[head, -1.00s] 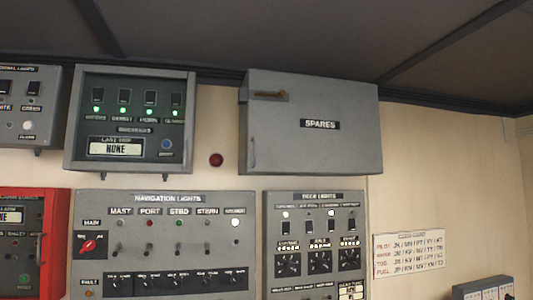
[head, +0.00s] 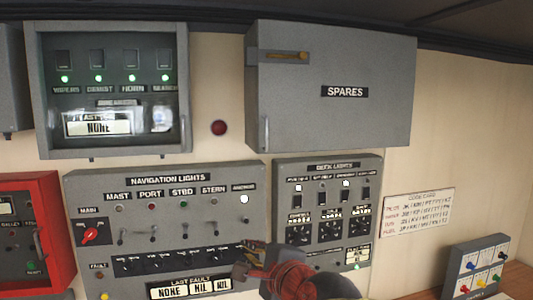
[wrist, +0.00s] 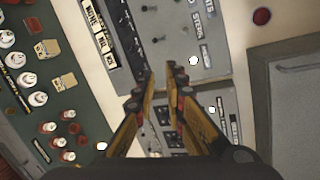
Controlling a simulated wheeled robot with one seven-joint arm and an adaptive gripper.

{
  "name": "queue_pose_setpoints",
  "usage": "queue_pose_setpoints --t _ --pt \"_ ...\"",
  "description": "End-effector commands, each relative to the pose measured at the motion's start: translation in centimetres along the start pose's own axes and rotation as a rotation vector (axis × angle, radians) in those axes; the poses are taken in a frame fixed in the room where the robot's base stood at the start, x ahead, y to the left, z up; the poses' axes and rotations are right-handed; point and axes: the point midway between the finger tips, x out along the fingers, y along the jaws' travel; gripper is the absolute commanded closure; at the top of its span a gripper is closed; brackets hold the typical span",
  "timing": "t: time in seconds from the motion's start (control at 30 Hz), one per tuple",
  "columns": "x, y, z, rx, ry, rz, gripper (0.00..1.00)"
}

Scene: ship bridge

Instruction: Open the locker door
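The locker is a grey wall cabinet marked SPARES (head: 375,118), high at the right of the head view. Its door looks shut. A brass latch (head: 288,56) lies level near its top left, and a slim upright handle (head: 266,133) is at its lower left. In the wrist view a grey box with a bar handle, apparently the locker (wrist: 285,110), shows at the right edge. My gripper (head: 252,255) is below and left of the locker, in front of the lower panels. In the wrist view its fingers (wrist: 161,68) are apart with nothing between them.
The navigation lights panel (head: 165,212) and deck lights panel (head: 335,180) stand out from the wall below the locker. A grey-framed panel (head: 110,40) and a red button (head: 219,127) are left of it. A red box (head: 55,230) is lower left.

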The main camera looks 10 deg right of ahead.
Motion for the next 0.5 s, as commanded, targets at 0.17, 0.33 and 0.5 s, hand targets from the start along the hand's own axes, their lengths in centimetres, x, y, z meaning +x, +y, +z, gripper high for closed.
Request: queue_pose_setpoints --t 0.17,0.33,0.5 --pt "0.6 -11.2 1.9 0.418 0.011 -0.158 0.88" --pt "0.9 -19.3 2.3 0.804 0.007 -0.307 0.88" --pt "1.0 -24.4 1.9 1.093 -0.004 -0.424 0.88"
